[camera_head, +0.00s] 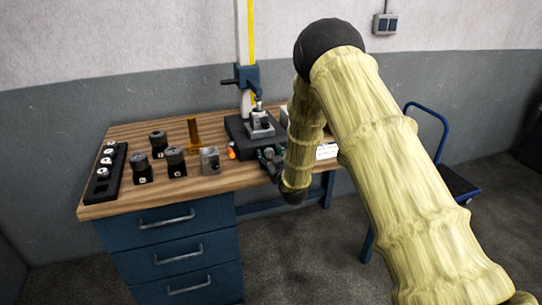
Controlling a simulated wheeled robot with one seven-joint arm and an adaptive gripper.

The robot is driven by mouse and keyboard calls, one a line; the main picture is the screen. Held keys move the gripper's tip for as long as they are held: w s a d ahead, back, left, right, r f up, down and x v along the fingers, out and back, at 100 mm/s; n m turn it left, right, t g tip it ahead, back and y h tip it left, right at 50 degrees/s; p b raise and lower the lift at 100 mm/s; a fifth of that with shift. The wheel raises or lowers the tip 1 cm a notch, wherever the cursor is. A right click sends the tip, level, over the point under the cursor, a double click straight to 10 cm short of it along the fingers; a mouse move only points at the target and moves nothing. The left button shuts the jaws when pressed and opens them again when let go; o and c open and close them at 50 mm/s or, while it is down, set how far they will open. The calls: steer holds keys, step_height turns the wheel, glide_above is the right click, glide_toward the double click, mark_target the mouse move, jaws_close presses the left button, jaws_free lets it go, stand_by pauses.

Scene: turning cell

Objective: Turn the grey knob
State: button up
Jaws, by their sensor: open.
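Several small dark blocks with round knob-like tops stand on the left half of the wooden bench; which one is the grey knob I cannot tell for sure. One dark block with a grey round top (174,156) stands in the middle of the group, with others at its left (142,166) and behind it (158,142). A lighter grey metal block (210,160) stands to their right. My gripper (266,158) is open at the bench's front edge, right of these blocks and apart from them. My arm partly hides it.
The wooden bench (128,199) has blue drawers below. A black rack (105,174) with round pieces lies at the left. A brass-coloured post (193,134), an orange item (231,151) and a blue-headed column stand (246,76) are near. A blue trolley (458,183) stands right.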

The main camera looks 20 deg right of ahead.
steer(key=s, duration=1.2)
steer(key=shift+d, duration=0.25)
steer(key=s+a+f+m+g, duration=0.25)
steer(key=s+f+g, duration=0.65)
steer(key=s+f, duration=1.55)
steer(key=s+a+f+g, duration=0.1)
steer(key=s+f+g, duration=0.3)
steer(key=s, duration=0.9)
steer(key=s+a+f+g, duration=0.1)
steer(key=s+f+g, duration=0.4)
steer(key=s, duration=0.9)
steer(key=shift+a+f+m, duration=0.15)
steer(key=shift+f+m, duration=0.2)
steer(key=shift+m, duration=0.1)
steer(key=shift+h, duration=0.3)
